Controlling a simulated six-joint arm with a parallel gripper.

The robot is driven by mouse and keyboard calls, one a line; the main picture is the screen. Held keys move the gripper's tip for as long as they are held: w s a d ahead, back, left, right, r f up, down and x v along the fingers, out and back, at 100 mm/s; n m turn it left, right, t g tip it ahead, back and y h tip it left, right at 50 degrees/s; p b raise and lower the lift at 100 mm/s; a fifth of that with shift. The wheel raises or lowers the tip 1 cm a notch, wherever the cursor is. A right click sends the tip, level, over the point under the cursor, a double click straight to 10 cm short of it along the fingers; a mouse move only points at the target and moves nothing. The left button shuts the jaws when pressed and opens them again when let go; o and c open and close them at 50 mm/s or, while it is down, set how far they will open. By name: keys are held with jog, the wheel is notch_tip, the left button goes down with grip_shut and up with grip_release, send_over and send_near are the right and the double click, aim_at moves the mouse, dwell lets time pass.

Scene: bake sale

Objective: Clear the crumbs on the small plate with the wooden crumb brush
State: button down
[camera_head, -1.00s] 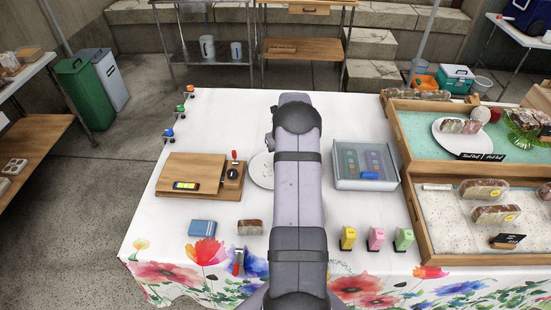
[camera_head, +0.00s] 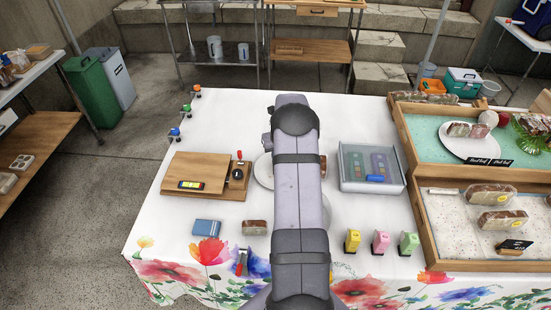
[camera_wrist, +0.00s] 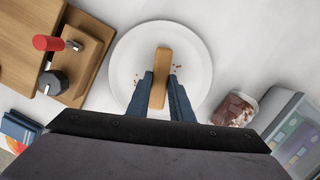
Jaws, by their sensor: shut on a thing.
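In the wrist view the small white plate (camera_wrist: 127,60) lies on the tablecloth, with brown crumbs (camera_wrist: 174,71) to the right of the brush and a few to its left. My gripper (camera_wrist: 162,82) is over the plate, shut on the wooden crumb brush (camera_wrist: 161,68), whose light wooden back faces the camera. The bristles are hidden, so I cannot tell whether they touch the plate. In the head view my arm covers most of the plate (camera_head: 262,171) and hides my gripper and the brush.
A wooden board (camera_head: 198,176) with a red-handled tool (camera_wrist: 50,43) stands left of the plate. A grey tray (camera_head: 349,184) is to the right, and a packaged slice (camera_wrist: 236,108) is close by the plate. A blue box (camera_head: 207,228) and another slice (camera_head: 254,227) lie nearer the front.

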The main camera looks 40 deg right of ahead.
jog(key=shift+s+d, duration=1.15)
jog(key=shift+s, duration=0.05)
notch_tip(320, 180, up, 3)
jog(key=shift+d+f+p, duration=0.1)
jog(key=shift+f+p, duration=0.05)
jog(key=shift+p, duration=0.65)
jog(key=shift+r+p, duration=2.1)
jog(key=shift+r, duration=0.7)
jog(key=w+a+r+p, duration=0.2)
jog(key=w+a, duration=0.2)
jog(key=shift+w+a+f+b, duration=0.1)
jog(key=shift+f+b, duration=0.85)
jog(key=shift+f, duration=0.4)
jog(key=shift+w+a+f+b, duration=0.1)
jog(key=shift+f+b, duration=0.85)
jog(key=shift+f, duration=0.35)
